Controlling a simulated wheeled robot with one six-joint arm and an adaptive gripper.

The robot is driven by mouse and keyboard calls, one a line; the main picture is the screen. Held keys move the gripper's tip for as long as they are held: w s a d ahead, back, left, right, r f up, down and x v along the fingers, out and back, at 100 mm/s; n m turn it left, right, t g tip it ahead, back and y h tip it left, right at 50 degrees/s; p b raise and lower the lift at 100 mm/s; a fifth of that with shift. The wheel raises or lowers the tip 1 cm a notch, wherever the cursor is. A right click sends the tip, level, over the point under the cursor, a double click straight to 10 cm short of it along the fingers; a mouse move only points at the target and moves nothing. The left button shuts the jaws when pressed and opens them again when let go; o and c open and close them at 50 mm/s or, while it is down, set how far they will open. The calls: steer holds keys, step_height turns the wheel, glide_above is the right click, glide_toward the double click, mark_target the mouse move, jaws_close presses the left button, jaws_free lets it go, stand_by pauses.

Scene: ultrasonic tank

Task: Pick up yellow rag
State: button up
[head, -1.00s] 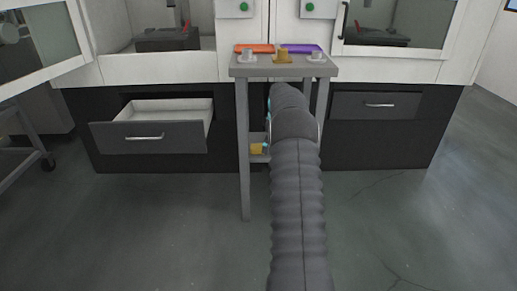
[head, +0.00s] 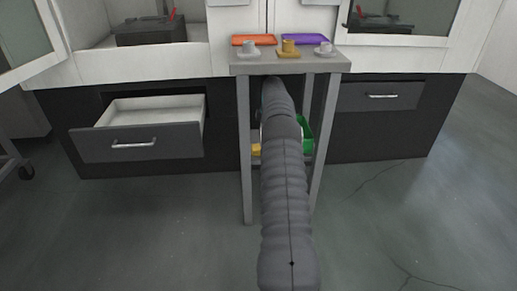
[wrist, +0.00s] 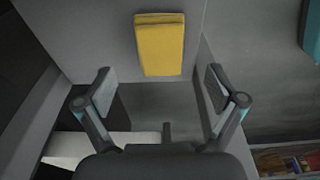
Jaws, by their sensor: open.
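The yellow rag (wrist: 160,45) lies folded on a grey surface ahead of my gripper in the wrist view. A small yellow patch (head: 256,149), likely the rag, shows low between the legs of the grey stand in the head view, partly behind my arm. My gripper (wrist: 158,82) is open and empty, its two fingers spread to either side below the rag in the picture. The rag lies beyond the fingertips, apart from them. In the head view my arm hides the gripper.
The narrow grey stand (head: 290,66) holds an orange tray (head: 254,40), a purple tray (head: 307,38) and several small fittings on top; its legs flank my arm. A green thing (head: 307,134) is low at its right. An open drawer (head: 138,142) juts out left.

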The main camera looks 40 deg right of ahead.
steer(key=shift+w+a+f, duration=0.1)
steer(key=shift+a+f, duration=0.05)
steer(key=shift+f, duration=0.75)
steer(key=shift+w+a+f, duration=0.1)
steer(key=shift+f, duration=0.75)
steer(key=shift+w+a+f, duration=0.1)
steer(key=shift+a+f, duration=0.05)
steer(key=shift+f, duration=0.75)
steer(key=shift+f, duration=0.25)
steer(key=c, duration=1.2)
